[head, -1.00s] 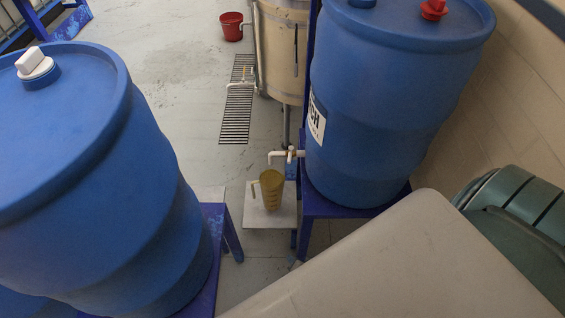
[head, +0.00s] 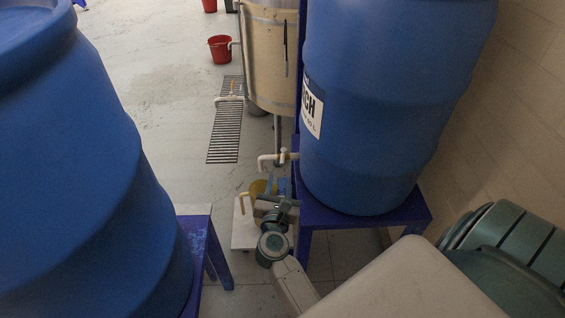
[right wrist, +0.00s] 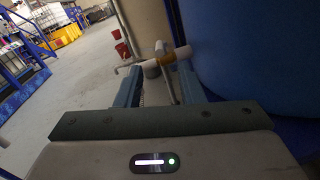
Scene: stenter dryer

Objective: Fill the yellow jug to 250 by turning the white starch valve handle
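The yellow jug (head: 257,189) stands on a pale platform (head: 243,232) below the starch barrel's outlet, partly hidden behind my right gripper. The white starch valve (head: 272,160) sticks out left from the blue starch barrel (head: 385,110), above the jug. My right gripper (head: 277,185) is just below the valve, beside the jug in the picture. In the right wrist view its two blue fingers (right wrist: 160,74) are apart, with the white valve pipe (right wrist: 152,68) and a thin handle (right wrist: 170,88) showing between and beyond them. Contact cannot be told. The jug's level cannot be read. My left gripper is out of view.
Another blue barrel (head: 70,170) on a blue stand (head: 200,250) fills the left. A cream tank (head: 270,60) stands behind the valve, near a floor grate (head: 225,130) and red bucket (head: 221,49). The gap between the two barrels is narrow.

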